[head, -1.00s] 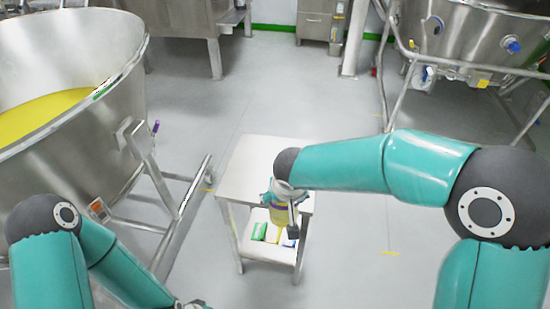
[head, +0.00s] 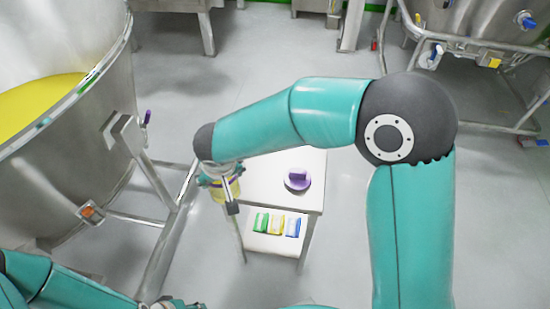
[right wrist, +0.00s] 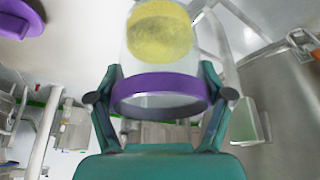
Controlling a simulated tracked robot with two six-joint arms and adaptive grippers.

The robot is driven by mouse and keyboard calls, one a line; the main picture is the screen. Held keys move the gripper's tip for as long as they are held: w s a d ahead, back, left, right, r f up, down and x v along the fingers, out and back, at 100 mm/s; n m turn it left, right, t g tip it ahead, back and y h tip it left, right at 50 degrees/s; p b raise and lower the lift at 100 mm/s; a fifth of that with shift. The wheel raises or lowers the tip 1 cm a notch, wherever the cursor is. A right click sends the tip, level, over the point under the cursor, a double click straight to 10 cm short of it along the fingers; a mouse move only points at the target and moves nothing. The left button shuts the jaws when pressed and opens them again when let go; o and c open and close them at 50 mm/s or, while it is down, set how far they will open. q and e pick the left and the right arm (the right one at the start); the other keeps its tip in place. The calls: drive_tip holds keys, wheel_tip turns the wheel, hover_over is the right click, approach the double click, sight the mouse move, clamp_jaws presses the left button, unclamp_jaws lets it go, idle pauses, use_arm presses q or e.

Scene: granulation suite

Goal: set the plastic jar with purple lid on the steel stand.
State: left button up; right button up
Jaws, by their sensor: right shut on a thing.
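My right gripper (head: 224,180) is shut on a clear plastic jar (head: 228,190) with yellow contents and a purple band. In the right wrist view, the jar (right wrist: 160,45) sits between both fingers, with its purple band (right wrist: 160,90) near the palm. The steel stand (head: 258,180) is a small table with a flat top and a lower shelf. The jar shows at the left edge of its top, seemingly above it; the gap is unclear. My left gripper (head: 176,303) is mostly cut off at the bottom edge, its fingers unclear.
Green, yellow and blue packets (head: 276,223) lie on the lower shelf. A large steel vessel (head: 60,150) with yellow contents stands close on the left. Floor right of the stand looks clear.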

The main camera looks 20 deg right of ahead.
drive_tip(key=shift+a+r, duration=0.15)
drive_tip(key=shift+a, duration=0.05)
drive_tip(key=w+d+r+n+y+p, duration=0.1)
drive_tip(key=w+d+r+n+p, duration=0.15)
drive_tip(key=r, duration=0.25)
drive_tip(key=w+d+r+n+g+y+p, duration=0.1)
drive_tip(key=w+d+r+n, duration=0.15)
drive_tip(key=r, duration=0.25)
drive_tip(key=w+d+r+n+y+p, duration=0.1)
drive_tip(key=d+r+n+p, duration=0.1)
drive_tip(key=d+r+n, duration=0.25)
drive_tip(key=shift+m, duration=0.45)
drive_tip(key=f, duration=0.6)
drive_tip(key=f+b, duration=0.1)
drive_tip(key=f, duration=1.1)
drive_tip(key=shift+a+f, duration=0.4)
drive_tip(key=o, duration=1.2)
drive_tip(key=shift+c, duration=0.2)
